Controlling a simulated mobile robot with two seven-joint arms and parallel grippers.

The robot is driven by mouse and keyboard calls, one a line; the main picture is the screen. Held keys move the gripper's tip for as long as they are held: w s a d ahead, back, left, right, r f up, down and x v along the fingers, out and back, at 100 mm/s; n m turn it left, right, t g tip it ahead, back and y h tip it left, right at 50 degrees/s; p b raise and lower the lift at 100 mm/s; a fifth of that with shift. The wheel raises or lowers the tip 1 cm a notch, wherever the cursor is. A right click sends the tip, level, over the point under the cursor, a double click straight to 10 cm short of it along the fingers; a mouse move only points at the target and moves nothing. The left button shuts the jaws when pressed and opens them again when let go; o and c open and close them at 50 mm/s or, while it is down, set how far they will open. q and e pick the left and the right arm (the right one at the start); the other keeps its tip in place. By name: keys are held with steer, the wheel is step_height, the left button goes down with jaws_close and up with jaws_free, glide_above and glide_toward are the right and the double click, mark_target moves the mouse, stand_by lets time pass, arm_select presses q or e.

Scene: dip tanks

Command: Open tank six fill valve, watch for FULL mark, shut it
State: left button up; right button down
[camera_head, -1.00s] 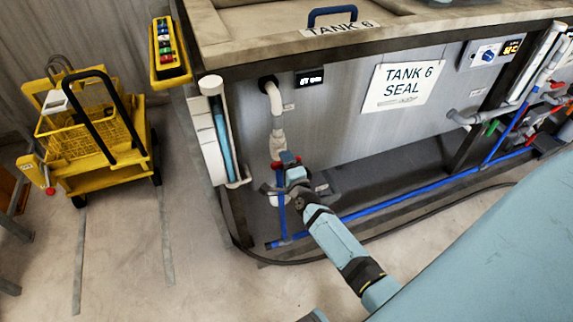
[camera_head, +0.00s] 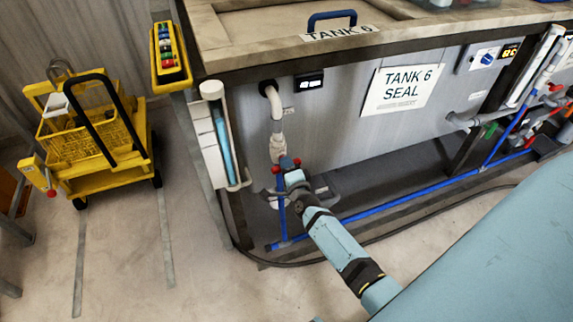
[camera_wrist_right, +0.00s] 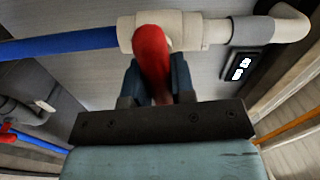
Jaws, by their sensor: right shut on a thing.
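Tank six (camera_head: 350,112) has a grey front wall with a TANK 6 label and a TANK 6 SEAL sign. Its fill valve is on a white pipe (camera_head: 276,110) running down the wall to a blue pipe. My right gripper (camera_head: 287,168) is at the valve; in the right wrist view its fingers (camera_wrist_right: 160,85) are shut on the red valve handle (camera_wrist_right: 152,58). A sight tube (camera_head: 224,140) with a blue column stands at the tank's left corner. Its FULL mark is too small to make out. My left gripper is not in view.
A yellow cart (camera_head: 95,150) stands at the left. A yellow button box (camera_head: 167,58) hangs by the tank corner. A blue pipe (camera_head: 400,202) runs low along the tank's front, with a black cable on the floor. The floor between cart and tank is clear.

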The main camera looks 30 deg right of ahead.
steer(key=n+p, duration=0.1)
steer(key=n, duration=0.1)
steer(key=shift+r+n+p, duration=0.15)
steer(key=shift+n+p, duration=0.15)
steer(key=n+p, duration=0.1)
steer(key=n, duration=0.1)
steer(key=shift+n+p, duration=0.3)
steer(key=shift+n, duration=0.1)
steer(key=n+p, duration=0.1)
steer(key=n, duration=0.2)
steer(key=shift+n+p, duration=0.3)
steer(key=shift+p, duration=0.05)
steer(key=n+p, duration=0.1)
steer(key=n, duration=0.2)
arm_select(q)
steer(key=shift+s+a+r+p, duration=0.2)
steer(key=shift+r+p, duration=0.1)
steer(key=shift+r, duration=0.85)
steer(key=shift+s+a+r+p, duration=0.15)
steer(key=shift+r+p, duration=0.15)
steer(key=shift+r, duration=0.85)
arm_select(e)
steer(key=shift+n, duration=2.2)
steer(key=shift+f, duration=0.2)
steer(key=c, duration=1)
jaws_free()
steer(key=shift+o, duration=0.2)
